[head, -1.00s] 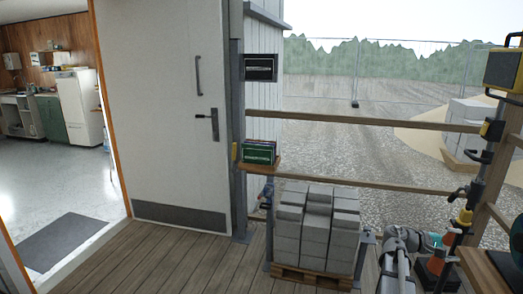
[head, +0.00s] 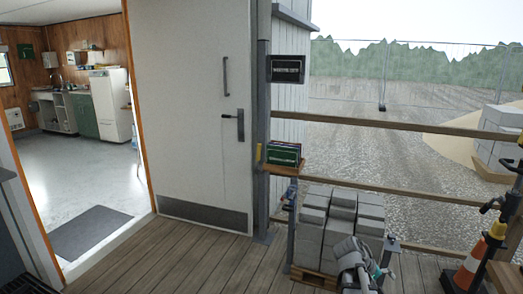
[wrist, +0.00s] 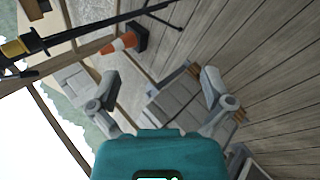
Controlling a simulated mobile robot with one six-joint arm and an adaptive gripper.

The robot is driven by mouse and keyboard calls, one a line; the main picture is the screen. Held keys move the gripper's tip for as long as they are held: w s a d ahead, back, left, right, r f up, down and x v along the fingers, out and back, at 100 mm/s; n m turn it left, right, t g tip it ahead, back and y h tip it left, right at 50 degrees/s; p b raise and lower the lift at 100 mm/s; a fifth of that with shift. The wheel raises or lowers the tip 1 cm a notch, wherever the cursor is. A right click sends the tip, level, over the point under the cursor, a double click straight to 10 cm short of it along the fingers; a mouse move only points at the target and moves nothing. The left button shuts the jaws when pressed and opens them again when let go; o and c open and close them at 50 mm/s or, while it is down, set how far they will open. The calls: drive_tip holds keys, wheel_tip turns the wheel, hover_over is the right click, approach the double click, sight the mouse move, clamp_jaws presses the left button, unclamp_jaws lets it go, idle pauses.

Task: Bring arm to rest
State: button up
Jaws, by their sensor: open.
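My arm (head: 350,262) shows as grey links with a teal band low in the head view, in front of the stacked grey blocks. I cannot make out its fingertips there. In the wrist view my gripper (wrist: 160,88) is open. Its two grey fingers stand wide apart on either side of the teal housing. Nothing is held between them. The grey blocks (wrist: 178,108) show beyond the gap, apart from the fingers.
A pallet of grey blocks (head: 312,232) stands on the plank floor by the wooden rail. An orange cone (head: 468,268) is at the right. A white door (head: 190,110) stands beside an open doorway on the left. Planks before the door are clear.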

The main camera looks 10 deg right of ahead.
drive_tip(key=s+a+f+t+y, duration=0.15)
drive_tip(key=a+y, duration=0.25)
drive_tip(key=a, duration=1)
drive_tip(key=a+f+y, duration=0.3)
drive_tip(key=a+y, duration=0.1)
drive_tip(key=a, duration=1)
wheel_tip(320, 180, up, 19)
drive_tip(key=a+p, duration=0.1)
drive_tip(key=p, duration=1.8)
drive_tip(key=shift+w+r+n+p, duration=0.15)
drive_tip(key=shift+r+n+p, duration=0.05)
drive_tip(key=shift+n+p, duration=0.2)
